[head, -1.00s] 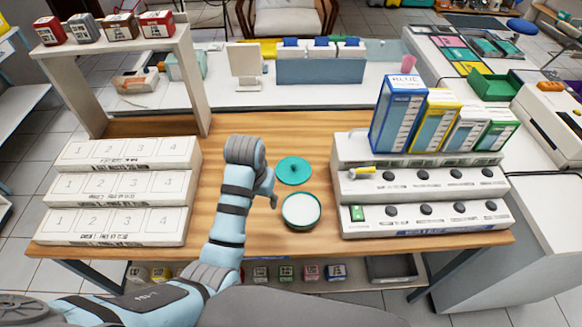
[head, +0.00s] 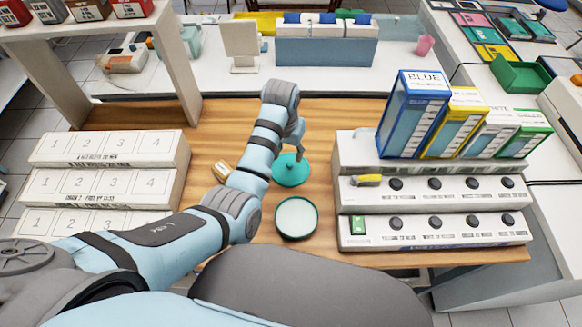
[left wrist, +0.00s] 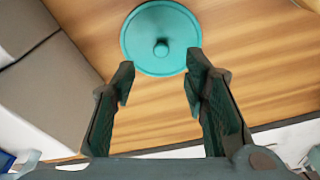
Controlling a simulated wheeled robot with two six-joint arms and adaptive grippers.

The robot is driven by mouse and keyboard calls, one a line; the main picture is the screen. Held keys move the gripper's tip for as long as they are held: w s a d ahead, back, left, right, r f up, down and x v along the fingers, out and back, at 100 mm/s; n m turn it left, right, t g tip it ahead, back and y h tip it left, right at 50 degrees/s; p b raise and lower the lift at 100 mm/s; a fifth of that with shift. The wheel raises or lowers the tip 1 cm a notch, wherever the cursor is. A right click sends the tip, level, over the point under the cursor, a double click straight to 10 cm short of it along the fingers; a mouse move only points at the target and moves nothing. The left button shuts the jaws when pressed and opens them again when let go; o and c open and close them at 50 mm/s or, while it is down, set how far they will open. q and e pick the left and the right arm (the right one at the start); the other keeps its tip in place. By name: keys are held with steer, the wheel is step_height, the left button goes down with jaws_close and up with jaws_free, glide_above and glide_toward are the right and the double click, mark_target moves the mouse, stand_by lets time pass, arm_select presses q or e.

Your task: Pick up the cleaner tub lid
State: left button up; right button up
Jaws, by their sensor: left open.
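The cleaner tub lid (head: 291,172) is a round teal disc with a small knob, lying on the wooden table (head: 325,130) just behind the open teal tub (head: 296,218), which has a pale inside. My left gripper (head: 299,152) hangs over the far side of the lid, pointing down. In the left wrist view the lid (left wrist: 142,40) lies ahead of the fingertips, its knob between their lines. The left gripper (left wrist: 160,66) is open and empty, with no visible grip on the knob. My right gripper is not in view.
A white numbered tiered rack (head: 105,185) stands at left. A white stepped unit (head: 430,200) with dark knobs and a yellow-handled item stands at right, with coloured boxes (head: 413,110) on top. A small tan block (head: 221,171) lies beside my left arm.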

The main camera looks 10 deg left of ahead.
mark_target(290, 164)
arm_select(q)
steer(key=f, duration=0.2)
steer(key=w+f+b, duration=0.1)
steer(key=f, duration=0.2)
steer(key=f+b, duration=0.1)
steer(key=f, duration=0.2)
steer(key=shift+w, duration=0.35)
steer(key=shift+s+r, duration=0.15)
steer(key=shift+r, duration=0.1)
steer(key=shift+c, duration=0.3)
steer(key=c, duration=0.8)
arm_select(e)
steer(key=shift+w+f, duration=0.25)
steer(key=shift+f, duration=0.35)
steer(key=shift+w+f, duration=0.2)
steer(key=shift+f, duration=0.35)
arm_select(q)
steer(key=shift+o, duration=0.2)
